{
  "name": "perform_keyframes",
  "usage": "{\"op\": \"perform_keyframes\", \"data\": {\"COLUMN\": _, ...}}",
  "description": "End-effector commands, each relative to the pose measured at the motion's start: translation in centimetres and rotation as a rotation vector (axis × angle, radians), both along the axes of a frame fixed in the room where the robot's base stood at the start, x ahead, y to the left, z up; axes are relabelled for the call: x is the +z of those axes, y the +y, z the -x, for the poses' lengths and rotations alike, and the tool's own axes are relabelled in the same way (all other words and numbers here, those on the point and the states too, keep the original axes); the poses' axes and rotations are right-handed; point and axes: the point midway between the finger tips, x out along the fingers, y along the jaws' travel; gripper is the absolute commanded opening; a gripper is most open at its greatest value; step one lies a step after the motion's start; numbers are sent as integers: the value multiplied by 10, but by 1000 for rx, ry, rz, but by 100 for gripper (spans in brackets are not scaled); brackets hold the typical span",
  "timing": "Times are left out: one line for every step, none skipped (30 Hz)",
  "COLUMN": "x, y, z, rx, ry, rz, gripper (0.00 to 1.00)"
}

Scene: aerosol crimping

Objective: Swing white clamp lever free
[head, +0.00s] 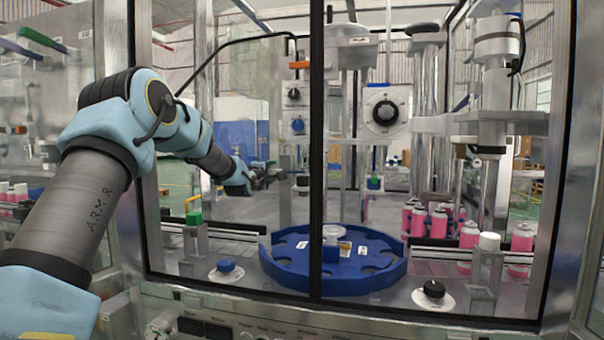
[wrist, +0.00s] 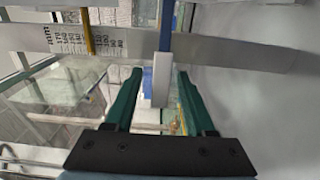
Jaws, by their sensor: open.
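A white-topped clamp (head: 489,241) stands at the front right of the machine, beside the conveyor rail; I cannot tell for sure that it is the white clamp lever. My gripper (head: 262,176) is inside the frame at the left, well apart from that clamp. In the wrist view its two dark green fingers (wrist: 160,74) are open. A pale block with a blue edge (wrist: 160,85) shows between the fingertips, seemingly beyond them; I cannot tell what it belongs to or whether it is touched. In the head view the gripper's fingertips are small and unclear.
A blue round indexing table (head: 290,280) sits in the middle. Pink cans (head: 468,236) line the right conveyor. A green-topped clamp (head: 194,218) stands at left. A dark frame post (head: 317,150) crosses the front. A millimetre scale (wrist: 70,38) spans the wrist view.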

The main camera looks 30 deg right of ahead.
Motion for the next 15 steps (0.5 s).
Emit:
{"op": "perform_keyframes", "data": {"x": 0, "y": 1, "z": 1, "rx": 0, "ry": 0, "rz": 0, "gripper": 55}}
{"op": "perform_keyframes", "data": {"x": -1, "y": 2, "z": 1, "rx": 0, "ry": 0, "rz": 0, "gripper": 55}}
{"op": "perform_keyframes", "data": {"x": -1, "y": 4, "z": 3, "rx": 1, "ry": 0, "rz": 0, "gripper": 55}}
{"op": "perform_keyframes", "data": {"x": -1, "y": 6, "z": 5, "rx": 1, "ry": -1, "rz": 1, "gripper": 55}}
{"op": "perform_keyframes", "data": {"x": -2, "y": 8, "z": 7, "rx": 1, "ry": -1, "rz": 1, "gripper": 55}}
{"op": "perform_keyframes", "data": {"x": -2, "y": 10, "z": 10, "rx": 1, "ry": 0, "rz": 0, "gripper": 55}}
{"op": "perform_keyframes", "data": {"x": -2, "y": 12, "z": 12, "rx": 1, "ry": -1, "rz": 1, "gripper": 55}}
{"op": "perform_keyframes", "data": {"x": -2, "y": 14, "z": 15, "rx": 0, "ry": 0, "rz": 0, "gripper": 55}}
{"op": "perform_keyframes", "data": {"x": -2, "y": 17, "z": 17, "rx": 1, "ry": -1, "rz": 0, "gripper": 55}}
{"op": "perform_keyframes", "data": {"x": -2, "y": 19, "z": 19, "rx": 1, "ry": 0, "rz": 0, "gripper": 55}}
{"op": "perform_keyframes", "data": {"x": -2, "y": 21, "z": 21, "rx": 1, "ry": 0, "rz": 0, "gripper": 55}}
{"op": "perform_keyframes", "data": {"x": -2, "y": 23, "z": 24, "rx": 1, "ry": -1, "rz": 0, "gripper": 55}}
{"op": "perform_keyframes", "data": {"x": -2, "y": 25, "z": 26, "rx": 1, "ry": -1, "rz": 1, "gripper": 55}}
{"op": "perform_keyframes", "data": {"x": -2, "y": 27, "z": 28, "rx": 1, "ry": -1, "rz": 0, "gripper": 55}}
{"op": "perform_keyframes", "data": {"x": -2, "y": 30, "z": 31, "rx": 1, "ry": -2, "rz": 1, "gripper": 55}}
